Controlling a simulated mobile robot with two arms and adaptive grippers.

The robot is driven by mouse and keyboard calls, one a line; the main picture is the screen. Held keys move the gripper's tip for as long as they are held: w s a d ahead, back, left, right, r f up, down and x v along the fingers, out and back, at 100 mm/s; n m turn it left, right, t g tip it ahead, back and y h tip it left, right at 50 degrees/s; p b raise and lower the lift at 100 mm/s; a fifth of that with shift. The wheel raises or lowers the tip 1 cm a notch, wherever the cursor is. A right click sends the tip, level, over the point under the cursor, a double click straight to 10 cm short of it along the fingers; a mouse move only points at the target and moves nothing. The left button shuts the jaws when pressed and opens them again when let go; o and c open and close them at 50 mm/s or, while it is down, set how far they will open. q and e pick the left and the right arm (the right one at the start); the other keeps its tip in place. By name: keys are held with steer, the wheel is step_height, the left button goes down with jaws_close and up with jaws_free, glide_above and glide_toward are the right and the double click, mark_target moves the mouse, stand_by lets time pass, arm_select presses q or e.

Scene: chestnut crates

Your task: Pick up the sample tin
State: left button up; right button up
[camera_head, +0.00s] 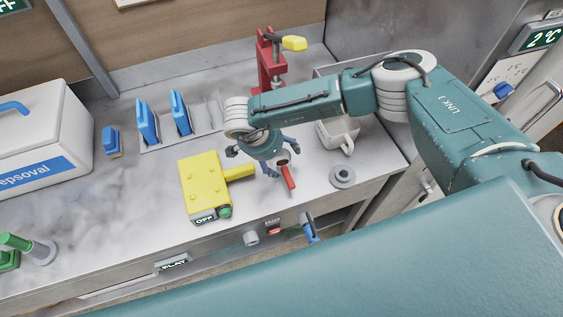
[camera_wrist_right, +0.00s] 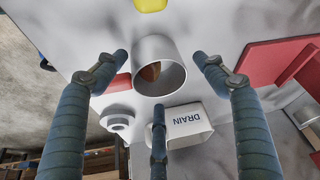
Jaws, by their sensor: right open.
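The sample tin (camera_head: 282,155) looks like a small grey metal cup with a red handle, standing on the steel counter. In the right wrist view the tin (camera_wrist_right: 172,50) shows its open mouth, with something brown inside. The red handle sticks out to its left there. My right gripper (camera_head: 266,157) is open above the tin. In the wrist view its fingers spread around the tin, apart from it, with one on each side and one below. In the head view the gripper hides part of the tin. My left gripper is not in view.
A yellow box (camera_head: 203,184) lies left, a red stand (camera_head: 268,68) behind. A white case (camera_head: 42,135) is far left. The counter's front edge is near.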

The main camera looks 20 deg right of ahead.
steer(key=c, duration=1.2)
steer(key=shift+r, duration=0.1)
